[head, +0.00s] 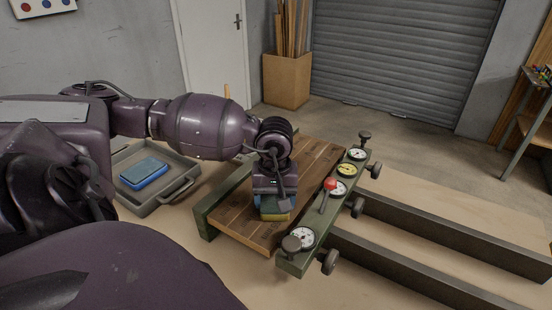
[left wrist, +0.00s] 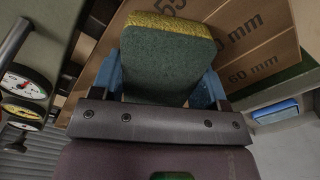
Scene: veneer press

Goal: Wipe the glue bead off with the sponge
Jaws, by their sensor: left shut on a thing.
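My left gripper (head: 272,203) points down over the wooden panel (head: 240,222) of the press. It is shut on a sponge (head: 275,215), yellow on one side and green on the other. In the left wrist view the sponge (left wrist: 168,60) sits between the two blue fingertips of the gripper (left wrist: 165,82). The sponge is low over the panel; I cannot tell whether it touches it. The panel (left wrist: 245,45) carries printed millimetre marks in that view. I cannot make out a glue bead; the sponge and gripper cover part of the panel. My right gripper is not in view.
A green beam (head: 325,212) with several dials, dark knobs and a red-topped lever (head: 329,186) runs along the panel's right side. A grey tray (head: 182,190) with a blue block (head: 143,172) stands to the left. Dark rails (head: 440,232) extend right.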

